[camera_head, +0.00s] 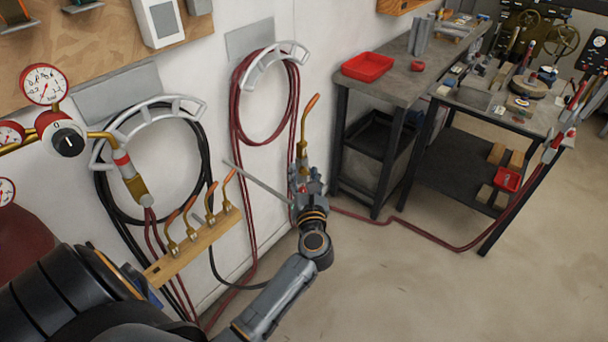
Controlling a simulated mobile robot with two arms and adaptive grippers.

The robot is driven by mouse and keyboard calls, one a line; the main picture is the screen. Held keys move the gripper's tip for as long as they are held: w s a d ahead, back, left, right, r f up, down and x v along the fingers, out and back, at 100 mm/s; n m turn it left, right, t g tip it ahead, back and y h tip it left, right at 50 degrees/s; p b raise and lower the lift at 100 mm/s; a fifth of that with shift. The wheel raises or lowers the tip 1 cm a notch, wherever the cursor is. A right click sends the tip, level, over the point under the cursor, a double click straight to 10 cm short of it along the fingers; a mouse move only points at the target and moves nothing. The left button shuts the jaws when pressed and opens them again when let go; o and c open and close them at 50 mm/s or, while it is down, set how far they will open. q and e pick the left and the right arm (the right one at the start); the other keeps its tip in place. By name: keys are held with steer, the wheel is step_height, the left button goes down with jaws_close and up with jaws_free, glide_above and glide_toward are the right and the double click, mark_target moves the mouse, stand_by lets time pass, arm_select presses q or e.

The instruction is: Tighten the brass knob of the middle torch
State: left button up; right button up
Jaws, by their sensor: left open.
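A torch with a copper-coloured tip and brass neck (302,150) stands upright in front of the white wall. My left gripper (303,180) is at its lower part, covering it from view. The gripper is open; I cannot tell whether its fingers touch the torch. A small red spot shows between the fingers, but I cannot make out a brass knob. A wooden rack (205,243) to the left carries several copper-tipped pieces (190,218). I cannot tell for sure which torch is the middle one. My right gripper is not in view.
A thin grey rod (256,183) runs towards the gripper from the left. Red hose (236,130) and black hose (103,190) hang from wall hooks. Gauges (44,84) are at far left. A workbench with a red tray (367,67) stands right. The floor below is mostly clear.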

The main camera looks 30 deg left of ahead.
arm_select(q)
steer(key=v, duration=1.2)
